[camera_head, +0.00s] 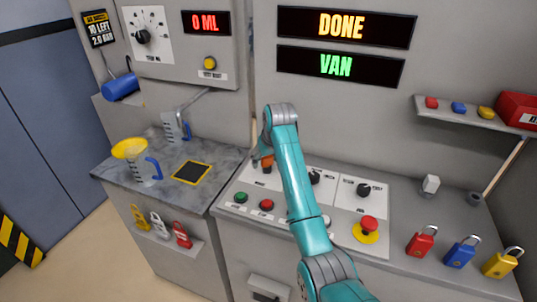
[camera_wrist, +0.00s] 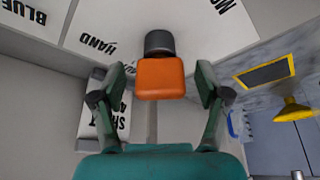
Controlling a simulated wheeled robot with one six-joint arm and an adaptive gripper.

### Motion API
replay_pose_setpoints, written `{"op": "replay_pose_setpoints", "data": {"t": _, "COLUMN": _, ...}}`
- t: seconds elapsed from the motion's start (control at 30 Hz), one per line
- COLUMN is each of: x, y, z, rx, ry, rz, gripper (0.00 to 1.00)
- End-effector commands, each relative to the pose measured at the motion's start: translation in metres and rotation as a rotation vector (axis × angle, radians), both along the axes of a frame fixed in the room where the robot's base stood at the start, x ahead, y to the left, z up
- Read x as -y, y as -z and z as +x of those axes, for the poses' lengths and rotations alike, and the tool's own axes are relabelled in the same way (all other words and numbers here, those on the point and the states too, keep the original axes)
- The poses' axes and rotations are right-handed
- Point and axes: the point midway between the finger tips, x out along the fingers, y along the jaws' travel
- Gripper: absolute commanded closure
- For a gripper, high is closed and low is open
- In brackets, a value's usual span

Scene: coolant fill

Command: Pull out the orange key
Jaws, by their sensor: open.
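The orange key (camera_wrist: 160,79) sits at a dark round key switch (camera_wrist: 159,42) on the white panel. In the wrist view its orange head lies between the two fingers of my gripper (camera_wrist: 161,85), which is open. A gap shows on each side of the key, so neither finger appears to touch it. In the head view, the orange key (camera_head: 266,162) shows as a small patch at the panel's back left, just below my wrist. My arm hides part of the panel, and the fingers are hard to make out there.
Red, blue and yellow padlocks stand right. A yellow funnel (camera_head: 130,148) sits on a jug left. Displays read DONE and VAN.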

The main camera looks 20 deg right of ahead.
Motion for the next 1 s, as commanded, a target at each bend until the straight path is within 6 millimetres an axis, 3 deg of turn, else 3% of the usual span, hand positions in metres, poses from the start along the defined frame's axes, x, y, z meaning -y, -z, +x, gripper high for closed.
{"op": "replay_pose_setpoints", "data": {"t": 0.43, "x": -0.0007, "y": 0.0088, "z": 0.0037, "rx": 0.001, "ry": 0.000, "rz": 0.000, "gripper": 0.25}}
{"op": "replay_pose_setpoints", "data": {"t": 0.47, "x": -0.0007, "y": 0.0088, "z": 0.0037, "rx": 0.001, "ry": 0.000, "rz": 0.000, "gripper": 0.30}}
{"op": "replay_pose_setpoints", "data": {"t": 0.7, "x": -0.0007, "y": 0.0087, "z": 0.0036, "rx": 0.001, "ry": 0.000, "rz": 0.000, "gripper": 0.89}}
{"op": "replay_pose_setpoints", "data": {"t": 0.8, "x": -0.0007, "y": 0.0087, "z": 0.0037, "rx": 0.001, "ry": 0.000, "rz": 0.000, "gripper": 0.90}}
{"op": "replay_pose_setpoints", "data": {"t": 0.83, "x": -0.0007, "y": 0.0087, "z": 0.0037, "rx": 0.001, "ry": 0.000, "rz": 0.000, "gripper": 0.61}}
{"op": "replay_pose_setpoints", "data": {"t": 0.9, "x": -0.0007, "y": 0.0087, "z": 0.0037, "rx": 0.001, "ry": 0.000, "rz": 0.000, "gripper": 0.78}}
{"op": "replay_pose_setpoints", "data": {"t": 1.0, "x": -0.0007, "y": 0.0087, "z": 0.0036, "rx": 0.001, "ry": 0.000, "rz": 0.000, "gripper": 0.82}}
